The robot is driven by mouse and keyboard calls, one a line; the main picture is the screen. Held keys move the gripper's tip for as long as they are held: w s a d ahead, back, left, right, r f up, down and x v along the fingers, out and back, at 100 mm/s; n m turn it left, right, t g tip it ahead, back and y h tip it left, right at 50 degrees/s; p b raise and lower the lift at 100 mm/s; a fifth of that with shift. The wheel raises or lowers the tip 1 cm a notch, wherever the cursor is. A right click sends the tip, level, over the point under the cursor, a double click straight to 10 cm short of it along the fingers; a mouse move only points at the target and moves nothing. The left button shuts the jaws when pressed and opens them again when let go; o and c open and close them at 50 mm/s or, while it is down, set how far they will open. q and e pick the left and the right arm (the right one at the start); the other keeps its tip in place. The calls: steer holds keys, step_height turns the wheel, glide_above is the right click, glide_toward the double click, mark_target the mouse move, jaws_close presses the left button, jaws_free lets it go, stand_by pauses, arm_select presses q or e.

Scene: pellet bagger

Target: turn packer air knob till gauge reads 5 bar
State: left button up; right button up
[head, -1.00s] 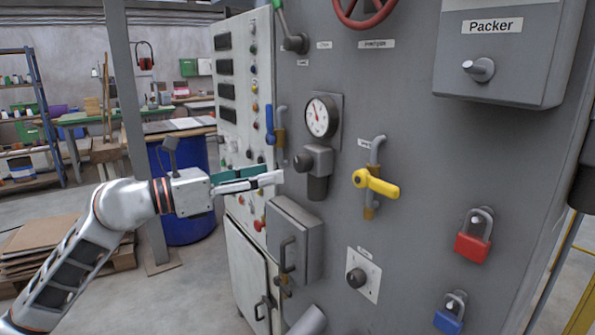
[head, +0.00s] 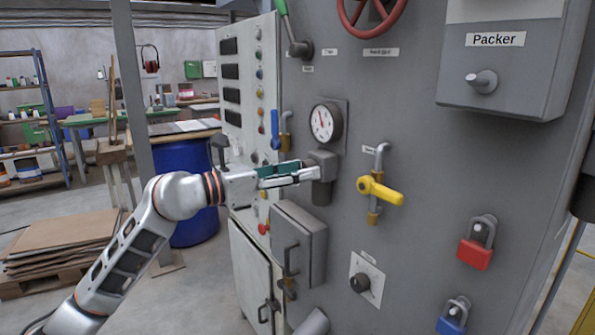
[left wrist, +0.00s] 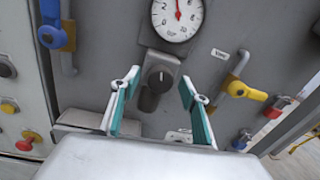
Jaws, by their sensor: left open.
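The round white gauge (head: 321,122) with a red needle is on the grey panel; its dial also shows in the left wrist view (left wrist: 177,18). My left gripper (head: 310,173) is open at the knob in the head view. In the left wrist view its fingers (left wrist: 162,85) stand either side of the knob, apart from it. My right gripper is out of view.
A yellow-handled valve (head: 380,190) sits right of the knob, a blue-handled valve (head: 275,130) left. A grey box with a handle (head: 300,240) juts out below. Red (head: 476,250) and blue (head: 451,318) padlocks hang at right. The Packer box (head: 500,65) is upper right.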

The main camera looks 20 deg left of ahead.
arm_select(q)
steer(key=c, duration=1.1)
steer(key=shift+m, duration=2.8)
steer(key=o, duration=1.1)
